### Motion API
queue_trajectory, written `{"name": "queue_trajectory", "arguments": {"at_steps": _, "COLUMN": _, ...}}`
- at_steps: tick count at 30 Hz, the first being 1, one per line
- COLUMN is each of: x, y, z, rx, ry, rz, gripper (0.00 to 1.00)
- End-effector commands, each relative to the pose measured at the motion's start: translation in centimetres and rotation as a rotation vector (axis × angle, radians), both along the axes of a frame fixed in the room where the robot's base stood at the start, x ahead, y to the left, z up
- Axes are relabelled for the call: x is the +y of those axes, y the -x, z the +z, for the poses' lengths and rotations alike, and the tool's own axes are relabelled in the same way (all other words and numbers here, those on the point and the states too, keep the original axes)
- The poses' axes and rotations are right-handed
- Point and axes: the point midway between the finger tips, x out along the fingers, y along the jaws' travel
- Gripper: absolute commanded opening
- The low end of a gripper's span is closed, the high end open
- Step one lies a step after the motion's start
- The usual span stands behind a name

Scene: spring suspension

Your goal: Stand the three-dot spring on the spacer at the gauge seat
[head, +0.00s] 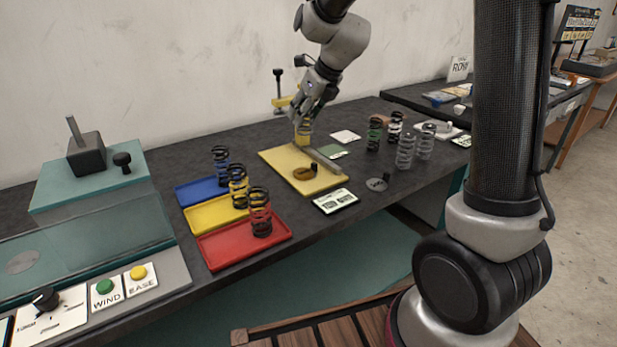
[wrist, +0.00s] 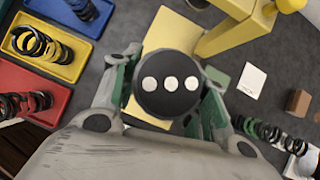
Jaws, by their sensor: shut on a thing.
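My gripper (head: 304,120) is shut on the three-dot spring, whose black top cap with three white dots (wrist: 171,84) faces the wrist camera between the fingers. In the head view only a small yellowish part (head: 304,132) shows below the fingers, at the far end of the yellow gauge plate (head: 275,156). The cap hides the spring's coils and whatever is under it in the wrist view, so I cannot tell whether it touches anything. A brass-coloured disc with a dark knob (head: 303,174) is on the plate; I cannot tell whether it is the spacer.
Blue (head: 183,194), yellow (head: 200,216) and red (head: 208,250) trays each hold a spring at left. Several springs (head: 405,150) stand at right. A yellow post and arm (wrist: 235,35) rise close beside my gripper. A grey disc (head: 377,184) lies near the front edge.

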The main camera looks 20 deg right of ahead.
Motion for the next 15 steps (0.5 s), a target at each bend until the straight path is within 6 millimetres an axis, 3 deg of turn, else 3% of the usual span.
{"name": "queue_trajectory", "arguments": {"at_steps": 6, "x": 0.3, "y": 0.0, "z": -3.8, "rx": 0.006, "ry": 0.000, "rz": 0.003, "gripper": 0.12}}
{"name": "queue_trajectory", "arguments": {"at_steps": 15, "x": 0.2, "y": 0.0, "z": -7.7, "rx": 0.004, "ry": 0.001, "rz": 0.003, "gripper": 0.12}}
